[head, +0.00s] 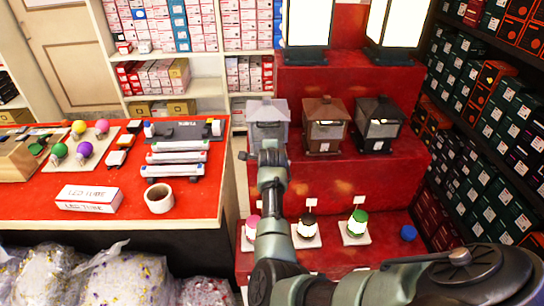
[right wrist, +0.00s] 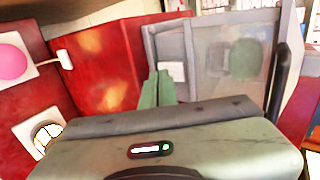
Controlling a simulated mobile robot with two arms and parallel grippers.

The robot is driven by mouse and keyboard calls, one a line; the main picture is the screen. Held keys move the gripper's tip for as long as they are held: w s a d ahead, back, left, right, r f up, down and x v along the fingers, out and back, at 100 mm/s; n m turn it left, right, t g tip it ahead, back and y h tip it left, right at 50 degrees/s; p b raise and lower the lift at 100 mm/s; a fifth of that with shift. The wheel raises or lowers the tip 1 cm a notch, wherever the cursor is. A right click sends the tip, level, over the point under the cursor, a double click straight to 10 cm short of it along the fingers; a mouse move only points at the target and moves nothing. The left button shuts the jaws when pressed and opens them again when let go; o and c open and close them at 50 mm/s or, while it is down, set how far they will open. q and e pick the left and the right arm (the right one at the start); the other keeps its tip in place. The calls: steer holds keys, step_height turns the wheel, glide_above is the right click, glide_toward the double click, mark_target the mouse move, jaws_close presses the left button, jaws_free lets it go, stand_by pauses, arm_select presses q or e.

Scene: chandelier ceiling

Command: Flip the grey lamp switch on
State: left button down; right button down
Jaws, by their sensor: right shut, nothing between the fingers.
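The grey lamp (head: 268,112) is a lantern on the upper red step, left of a brown and a black lantern. In the right wrist view its grey framed panel (right wrist: 205,55) fills the upper right. My right gripper (head: 268,150) is in front of the grey lamp and covers its lower part in the head view. In the right wrist view its green fingers (right wrist: 157,88) are shut and empty, by the left edge of the lamp. I cannot make out the grey lamp's switch or tell whether the fingers touch it. My left gripper is not in view.
The brown lantern (head: 324,125) and black lantern (head: 379,123) stand close on the right. Below are bulbs on white bases, including a green one (head: 357,222) and a pink one (right wrist: 12,62). A red table (head: 110,200) with goods is on the left.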

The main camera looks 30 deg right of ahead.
steer(key=shift+w+d+f, duration=0.1)
steer(key=shift+w+d, duration=0.2)
steer(key=shift+w, duration=0.05)
arm_select(q)
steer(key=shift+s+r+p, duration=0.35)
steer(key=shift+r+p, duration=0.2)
steer(key=shift+p, duration=0.15)
arm_select(e)
steer(key=shift+s+a+r, duration=0.1)
steer(key=shift+a+r, duration=0.05)
steer(key=shift+r, duration=0.8)
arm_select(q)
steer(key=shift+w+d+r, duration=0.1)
